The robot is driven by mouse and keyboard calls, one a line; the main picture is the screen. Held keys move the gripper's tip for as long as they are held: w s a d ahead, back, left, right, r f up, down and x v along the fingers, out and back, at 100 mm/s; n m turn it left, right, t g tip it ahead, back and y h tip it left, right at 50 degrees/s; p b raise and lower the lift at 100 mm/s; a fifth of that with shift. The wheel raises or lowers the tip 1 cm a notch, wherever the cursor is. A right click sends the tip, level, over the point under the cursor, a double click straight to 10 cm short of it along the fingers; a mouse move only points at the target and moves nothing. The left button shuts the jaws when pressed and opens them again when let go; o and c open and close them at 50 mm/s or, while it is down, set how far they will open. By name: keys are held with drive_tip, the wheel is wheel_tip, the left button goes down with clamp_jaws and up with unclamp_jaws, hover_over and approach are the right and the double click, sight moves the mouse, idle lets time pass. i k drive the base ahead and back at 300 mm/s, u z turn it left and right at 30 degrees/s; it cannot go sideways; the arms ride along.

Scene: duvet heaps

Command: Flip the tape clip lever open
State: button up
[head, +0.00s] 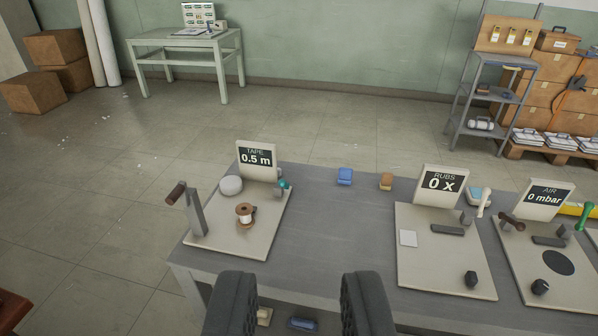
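The tape station is a beige board (262,236) at the left end of the grey table, with a sign (257,157) reading "TAPE 0.5 m". A small teal-knobbed lever (284,185) stands at the board's back right, beside a small grey block (277,193). A grey arm with a brown handle (176,193) stands at the board's left edge. I cannot tell for sure which one is the clip lever. A spool (244,214) and a pale round roll (231,185) sit between them. My gripper (298,302) is open and empty at the bottom, in front of the board and apart from it.
Boards signed "RUBS 0 x" (415,272) and "AIR 0 mbar" (568,286) stand at right. The table's middle is clear.

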sight(282, 183)
drive_tip(key=z, duration=0.05)
drive_tip(key=i, duration=0.5)
drive_tip(key=u, duration=0.1)
drive_tip(key=k, duration=0.7)
drive_tip(key=z, duration=0.25)
drive_tip(key=i, duration=1.55)
drive_tip(key=u, duration=0.4)
